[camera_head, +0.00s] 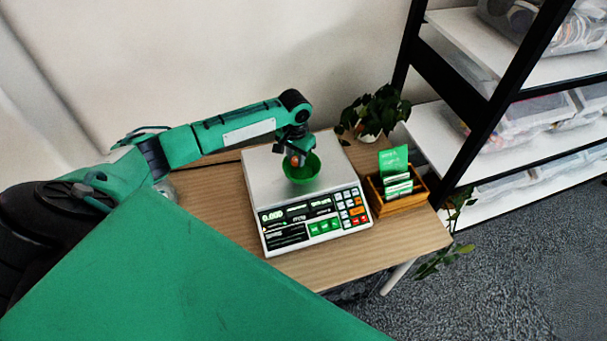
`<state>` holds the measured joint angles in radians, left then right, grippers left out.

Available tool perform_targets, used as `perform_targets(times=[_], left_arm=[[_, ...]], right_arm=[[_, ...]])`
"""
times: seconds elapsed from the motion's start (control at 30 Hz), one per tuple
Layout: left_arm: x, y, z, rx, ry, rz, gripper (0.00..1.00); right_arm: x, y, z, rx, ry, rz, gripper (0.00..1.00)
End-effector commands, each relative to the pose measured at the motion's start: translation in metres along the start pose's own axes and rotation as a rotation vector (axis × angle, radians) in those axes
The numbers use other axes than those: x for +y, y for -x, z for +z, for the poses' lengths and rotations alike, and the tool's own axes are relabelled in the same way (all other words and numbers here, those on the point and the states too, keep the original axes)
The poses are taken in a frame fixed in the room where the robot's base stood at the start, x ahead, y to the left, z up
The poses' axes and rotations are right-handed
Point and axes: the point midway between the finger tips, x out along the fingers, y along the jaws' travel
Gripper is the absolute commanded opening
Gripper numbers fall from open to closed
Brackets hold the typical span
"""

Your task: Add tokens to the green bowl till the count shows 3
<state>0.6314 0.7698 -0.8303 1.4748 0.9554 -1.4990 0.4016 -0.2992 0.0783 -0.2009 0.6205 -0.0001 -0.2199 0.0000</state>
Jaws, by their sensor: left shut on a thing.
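The green bowl (313,176) stands on the pan of a white counting scale (262,180). The scale's display (272,216) shows green digits that look like 0.000; they are small and hard to read. My left gripper (296,158) points down over the bowl, its tips at or just inside the rim. It is shut on a small orange-brown token (295,161), which its fingers partly hide. Whether the token touches the bowl, I cannot tell. The bowl's floor is partly hidden by the gripper. My right gripper is not in view.
A wooden box (402,204) with green and white cards stands right of the scale. A potted plant (376,110) is behind it. A black-framed shelf (480,110) with clear bins rises at the right. The wooden table (400,243) is bare along its front edge.

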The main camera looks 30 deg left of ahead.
Motion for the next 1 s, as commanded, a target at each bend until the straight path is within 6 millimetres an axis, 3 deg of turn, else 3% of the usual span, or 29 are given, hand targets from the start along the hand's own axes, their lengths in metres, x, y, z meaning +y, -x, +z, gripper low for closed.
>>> perform_targets(times=[0.17, 0.2, 0.3, 0.33, 0.7, 0.87, 1.0], left_arm=[[0.000, 0.001, 0.000, 0.000, 0.000, 0.000, 0.05], [0.000, 0.001, 0.000, 0.000, 0.000, 0.000, 0.30], [0.000, 0.001, 0.000, 0.000, 0.000, 0.000, 0.50], [0.000, 0.001, 0.000, 0.000, 0.000, 0.000, 0.52], [-0.001, 0.006, -0.001, 0.001, 0.001, 0.000, 0.52], [-0.001, 0.031, -0.001, 0.004, 0.000, -0.002, 0.52], [0.000, 0.064, -0.001, 0.005, -0.001, -0.001, 0.52]], right_arm=[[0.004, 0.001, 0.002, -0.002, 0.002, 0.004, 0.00], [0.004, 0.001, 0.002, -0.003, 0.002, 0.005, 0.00], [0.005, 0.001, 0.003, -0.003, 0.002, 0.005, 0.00], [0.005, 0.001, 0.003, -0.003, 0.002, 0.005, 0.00], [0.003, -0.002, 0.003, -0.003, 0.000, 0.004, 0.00], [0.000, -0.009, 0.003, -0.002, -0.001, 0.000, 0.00], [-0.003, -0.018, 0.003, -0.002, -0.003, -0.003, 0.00]])
